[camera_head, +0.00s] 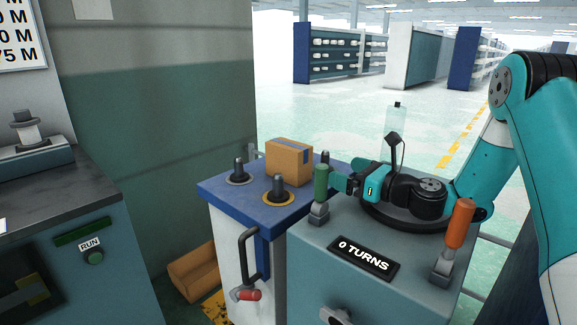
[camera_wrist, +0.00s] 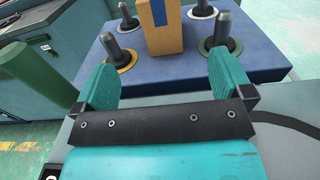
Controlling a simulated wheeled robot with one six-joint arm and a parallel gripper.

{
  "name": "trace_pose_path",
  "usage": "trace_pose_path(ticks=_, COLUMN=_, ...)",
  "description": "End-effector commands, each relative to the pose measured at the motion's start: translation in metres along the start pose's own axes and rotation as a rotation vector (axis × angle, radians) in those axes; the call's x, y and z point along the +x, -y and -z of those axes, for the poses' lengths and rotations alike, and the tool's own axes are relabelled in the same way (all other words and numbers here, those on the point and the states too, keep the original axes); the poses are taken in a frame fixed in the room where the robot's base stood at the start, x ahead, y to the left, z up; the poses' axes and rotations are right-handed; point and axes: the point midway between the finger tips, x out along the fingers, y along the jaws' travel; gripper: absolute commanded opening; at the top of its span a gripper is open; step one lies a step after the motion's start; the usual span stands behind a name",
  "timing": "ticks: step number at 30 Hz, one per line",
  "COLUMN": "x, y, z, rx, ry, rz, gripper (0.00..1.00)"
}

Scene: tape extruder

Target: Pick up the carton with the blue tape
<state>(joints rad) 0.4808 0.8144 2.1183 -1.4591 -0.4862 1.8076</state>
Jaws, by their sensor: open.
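The brown carton with the blue tape (camera_head: 289,162) stands upright on the blue-topped stand (camera_head: 225,190), among several dark posts. Its blue strip runs along the top and down one face. In the wrist view the carton (camera_wrist: 160,35) is ahead of my gripper (camera_wrist: 163,66), roughly centred between the two teal fingers, with its top cut off by the frame. My gripper is open and empty, and the carton appears to lie beyond the fingertips. In the head view my gripper (camera_head: 341,182) is to the right of the carton, partly behind a green handle.
Dark posts (camera_head: 278,190) surround the carton closely. A green handle (camera_head: 321,182) and an orange handle (camera_head: 461,222) rise from the grey machine marked "0 TURNS" (camera_head: 362,257). A plain carton (camera_head: 193,272) lies on the floor. A clear bottle (camera_head: 396,125) stands behind my arm.

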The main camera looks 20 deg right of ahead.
Motion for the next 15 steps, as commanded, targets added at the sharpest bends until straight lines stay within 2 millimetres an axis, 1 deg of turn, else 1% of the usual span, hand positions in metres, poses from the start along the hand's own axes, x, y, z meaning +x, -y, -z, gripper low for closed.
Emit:
trace_pose_path(ticks=1, x=0.006, y=-0.001, z=-0.009, rx=0.002, ry=-0.001, rz=-0.003, gripper=0.98)
trace_pose_path(ticks=9, x=0.038, y=0.0, z=-0.01, rx=0.002, ry=-0.001, rz=-0.001, gripper=0.98)
trace_pose_path(ticks=15, x=0.052, y=0.002, z=-0.01, rx=0.002, ry=-0.002, rz=0.001, gripper=0.98)
